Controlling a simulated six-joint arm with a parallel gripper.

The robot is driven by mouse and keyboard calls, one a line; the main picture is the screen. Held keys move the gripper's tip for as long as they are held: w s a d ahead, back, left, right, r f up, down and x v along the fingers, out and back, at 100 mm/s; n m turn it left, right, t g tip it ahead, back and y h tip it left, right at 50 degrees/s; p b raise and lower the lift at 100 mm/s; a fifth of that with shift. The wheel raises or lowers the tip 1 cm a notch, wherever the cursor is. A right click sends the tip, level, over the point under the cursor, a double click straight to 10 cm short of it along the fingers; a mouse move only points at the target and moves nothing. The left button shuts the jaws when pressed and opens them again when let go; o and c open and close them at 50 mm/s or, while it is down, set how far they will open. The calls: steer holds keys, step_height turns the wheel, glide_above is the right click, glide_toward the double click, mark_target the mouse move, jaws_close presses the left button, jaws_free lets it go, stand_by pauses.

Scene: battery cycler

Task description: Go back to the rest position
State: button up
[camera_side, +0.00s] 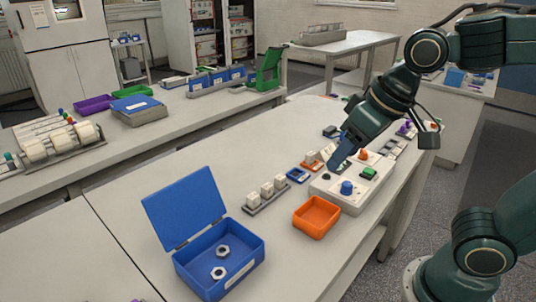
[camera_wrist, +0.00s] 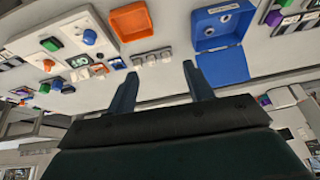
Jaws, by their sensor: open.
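My gripper (camera_side: 345,150) is over the bench near the white control box, seen in the side view. In the wrist view its two blue fingers (camera_wrist: 158,90) stand wide apart with nothing between them. The gripper is open and empty. The white control box (camera_side: 340,198) carries a blue knob (camera_side: 347,188) and a green button (camera_side: 369,173). The side view does not clearly show how high the fingers are above the box.
An open blue box (camera_side: 245,262) with hex nuts stands at the front of the bench, its lid raised. An orange tray (camera_side: 316,217) and a rack of white blocks (camera_side: 262,200) lie between it and the control box. Several small parts lie beyond.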

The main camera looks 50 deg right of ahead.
steer(key=s+d, duration=0.3)
steer(key=s, duration=0.3)
steer(key=shift+s+d+f+t, duration=0.25)
steer(key=shift+d+f+t, duration=0.05)
steer(key=shift+f, duration=0.1)
stand_by(0.7)
